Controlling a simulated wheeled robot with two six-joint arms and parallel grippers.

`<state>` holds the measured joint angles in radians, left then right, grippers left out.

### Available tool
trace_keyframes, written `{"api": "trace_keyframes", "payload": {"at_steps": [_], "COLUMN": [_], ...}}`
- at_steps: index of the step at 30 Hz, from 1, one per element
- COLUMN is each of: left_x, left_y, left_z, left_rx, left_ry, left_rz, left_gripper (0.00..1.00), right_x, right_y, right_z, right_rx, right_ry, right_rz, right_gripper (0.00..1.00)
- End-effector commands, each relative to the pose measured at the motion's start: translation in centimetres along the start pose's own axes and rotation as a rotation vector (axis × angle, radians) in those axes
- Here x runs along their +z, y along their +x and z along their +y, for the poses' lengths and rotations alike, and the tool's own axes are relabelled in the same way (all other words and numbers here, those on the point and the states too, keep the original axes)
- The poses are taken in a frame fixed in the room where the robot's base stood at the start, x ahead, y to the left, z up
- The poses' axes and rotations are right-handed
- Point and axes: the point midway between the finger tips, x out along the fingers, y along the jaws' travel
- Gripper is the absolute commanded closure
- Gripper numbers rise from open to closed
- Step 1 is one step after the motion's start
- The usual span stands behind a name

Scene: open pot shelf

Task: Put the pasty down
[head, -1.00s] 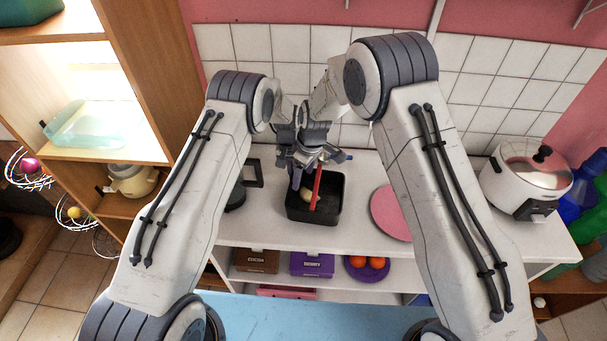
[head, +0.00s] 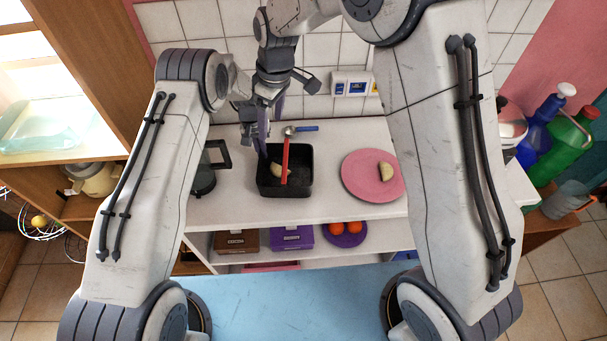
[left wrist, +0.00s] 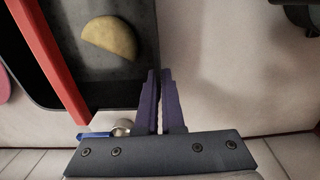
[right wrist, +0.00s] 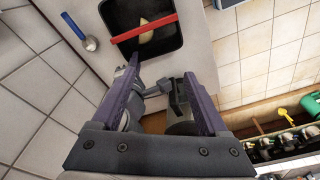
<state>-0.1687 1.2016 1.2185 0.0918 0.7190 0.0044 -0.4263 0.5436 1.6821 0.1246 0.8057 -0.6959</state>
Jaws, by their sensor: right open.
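A pale half-moon pasty (head: 281,171) lies in the black square tray (head: 305,187), beside a red bar (head: 285,163) that crosses the tray. It also shows in the left wrist view (left wrist: 109,38) and the right wrist view (right wrist: 147,30). A second half-moon pasty (head: 386,171) lies on the pink plate (head: 360,175). My left gripper (left wrist: 159,72) is shut and empty, beside the tray's edge and apart from the pasty. My right gripper (right wrist: 161,70) is open and empty near the tray, with part of my left gripper showing between its fingers.
A spoon with a blue handle (head: 305,128) lies behind the tray. A dark jug (head: 205,175) stands to the left. Boxes and a purple plate (head: 344,239) with orange fruits are on the shelf below. Bare counter lies in front of the tray.

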Motion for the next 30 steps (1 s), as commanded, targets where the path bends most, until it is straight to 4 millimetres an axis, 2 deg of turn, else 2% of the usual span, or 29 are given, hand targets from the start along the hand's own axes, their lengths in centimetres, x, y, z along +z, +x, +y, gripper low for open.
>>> {"api": "trace_keyframes", "payload": {"at_steps": [1,6,12,15,18,21,25,30], "left_x": [0.0,0.0,0.0,0.0,0.0,0.0,0.0,0.0], "left_y": [-0.1,0.0,0.0,0.0,0.0,-0.1,-0.1,-0.1], "left_z": [0.0,0.0,0.0,0.0,0.0,0.0,0.0,0.0], "left_rx": [0.0,0.0,0.0,0.0,0.0,0.0,0.0,0.0], "left_ry": [-0.001,0.0,0.0,-0.001,-0.001,-0.001,-0.001,-0.001], "left_rz": [0.001,0.001,0.001,0.001,0.001,0.001,0.001,0.001], "left_gripper": [1.0,1.0,1.0,1.0,1.0,1.0,1.0,1.0], "right_x": [0.6,4.7,11.6,14.9,17.5,19.3,20.3,20.4], "right_y": [-1.4,-5.3,-7.9,-8.4,-8.4,-8.3,-8.2,-8.2], "right_z": [-1.7,-8.2,-15.1,-17.6,-19.3,-20.3,-20.8,-20.9], "right_rx": [-0.001,-0.013,-0.022,-0.023,-0.023,-0.023,-0.023,-0.023], "right_ry": [0.018,0.126,0.259,0.314,0.359,0.389,0.407,0.411], "right_rz": [0.001,-0.016,-0.041,-0.053,-0.062,-0.068,-0.073,-0.075], "right_gripper": [0.23,0.23,0.23,0.23,0.23,0.23,0.23,0.23]}}
